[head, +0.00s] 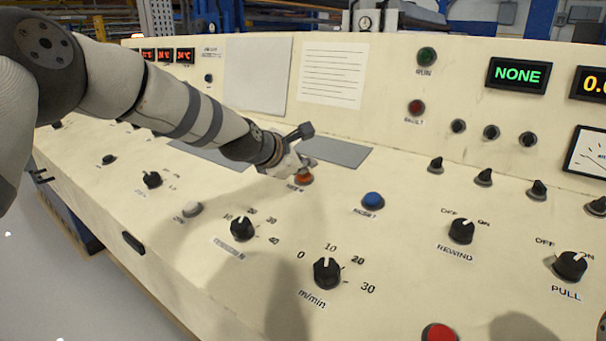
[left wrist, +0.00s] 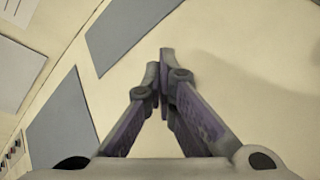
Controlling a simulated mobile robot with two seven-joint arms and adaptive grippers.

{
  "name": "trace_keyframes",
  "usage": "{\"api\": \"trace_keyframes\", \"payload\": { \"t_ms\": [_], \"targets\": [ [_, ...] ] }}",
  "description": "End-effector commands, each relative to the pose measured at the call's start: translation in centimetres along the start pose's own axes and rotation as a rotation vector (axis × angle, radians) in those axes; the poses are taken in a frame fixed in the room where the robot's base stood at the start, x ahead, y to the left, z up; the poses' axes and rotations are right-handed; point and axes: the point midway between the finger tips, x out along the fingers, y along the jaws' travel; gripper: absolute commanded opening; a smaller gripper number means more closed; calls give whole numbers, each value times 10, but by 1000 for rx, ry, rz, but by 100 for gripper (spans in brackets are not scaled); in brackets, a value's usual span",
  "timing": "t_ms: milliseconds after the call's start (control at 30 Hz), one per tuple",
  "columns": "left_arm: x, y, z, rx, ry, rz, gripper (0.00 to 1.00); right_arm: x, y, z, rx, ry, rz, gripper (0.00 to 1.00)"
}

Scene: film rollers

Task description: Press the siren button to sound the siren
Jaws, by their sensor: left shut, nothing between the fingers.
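An orange-red button (head: 304,179) sits on the sloped cream console, with a small label below it that I cannot read clearly; it may be the siren button. My left gripper (head: 303,163) is shut and empty, with its fingertips just above and behind this button in the head view. I cannot tell whether they touch it. In the left wrist view the shut fingers (left wrist: 164,75) point at the cream panel, and the button is hidden or out of frame. My right gripper is not in view.
A blue button (head: 373,200) is to the right and a white button (head: 191,209) to the left. Black knobs (head: 327,272) stand nearer, with a red button (head: 440,332) at the front. Grey plates (head: 343,152) lie flat behind. The upright panel (head: 390,75) closes off the back.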

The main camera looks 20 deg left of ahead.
Motion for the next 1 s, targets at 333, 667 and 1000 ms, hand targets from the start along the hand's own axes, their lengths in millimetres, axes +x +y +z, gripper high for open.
{"api": "trace_keyframes", "payload": {
  "t_ms": [333,667,1000],
  "targets": [
    [-8,6,6,1,-1,2,0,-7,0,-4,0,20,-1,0],
    [-22,17,17,1,-6,8,0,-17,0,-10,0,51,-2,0],
    [-45,34,34,1,-7,9,0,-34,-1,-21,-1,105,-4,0]
  ]
}}
